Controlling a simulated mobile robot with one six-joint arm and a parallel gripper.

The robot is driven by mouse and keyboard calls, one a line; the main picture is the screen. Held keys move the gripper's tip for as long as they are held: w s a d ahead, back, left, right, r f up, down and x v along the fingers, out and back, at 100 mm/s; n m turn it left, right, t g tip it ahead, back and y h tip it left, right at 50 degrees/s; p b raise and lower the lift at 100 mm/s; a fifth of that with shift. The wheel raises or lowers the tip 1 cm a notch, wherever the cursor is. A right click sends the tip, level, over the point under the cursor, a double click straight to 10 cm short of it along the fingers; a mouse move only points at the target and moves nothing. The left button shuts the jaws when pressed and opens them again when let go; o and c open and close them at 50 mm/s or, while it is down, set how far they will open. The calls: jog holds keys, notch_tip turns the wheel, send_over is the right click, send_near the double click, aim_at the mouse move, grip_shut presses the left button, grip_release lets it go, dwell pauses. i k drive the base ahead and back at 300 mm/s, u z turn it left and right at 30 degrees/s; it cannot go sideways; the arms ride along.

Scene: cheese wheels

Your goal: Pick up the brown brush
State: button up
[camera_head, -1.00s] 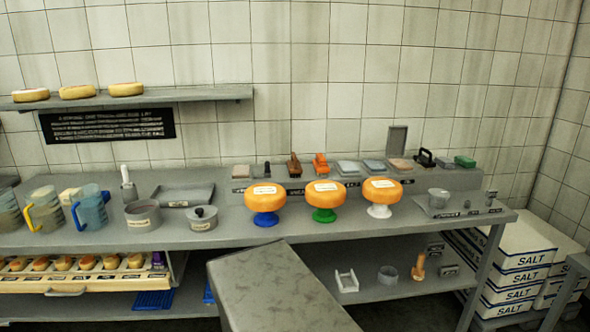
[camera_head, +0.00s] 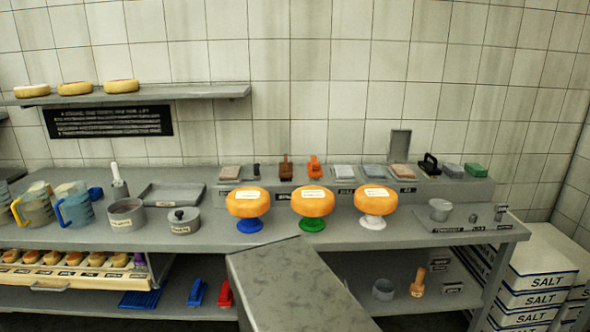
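The brown brush (camera_head: 286,168) stands on the raised grey ledge (camera_head: 452,190) at the back of the long counter. An orange brush-like item (camera_head: 314,167) stands just right of it, and a small dark item (camera_head: 256,170) is to its left. Nothing touches the brush, though a cheese on a blue stand (camera_head: 247,203) and one on a green stand (camera_head: 313,203) stand in front of the ledge. My gripper is not in view.
A third cheese on a white stand (camera_head: 375,203) stands to the right. Jugs (camera_head: 73,208), a pot (camera_head: 126,215) and a lidded pot (camera_head: 183,220) fill the counter's left part. A grey flat-topped surface (camera_head: 300,285) juts up in front. Salt boxes (camera_head: 535,275) are stacked at right.

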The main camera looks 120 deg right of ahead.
aim_at(285, 168)
jog(key=z, duration=0.05)
jog(key=k, duration=2.4)
jog(key=z, duration=0.85)
jog(key=i, duration=1)
jog(key=u, duration=0.05)
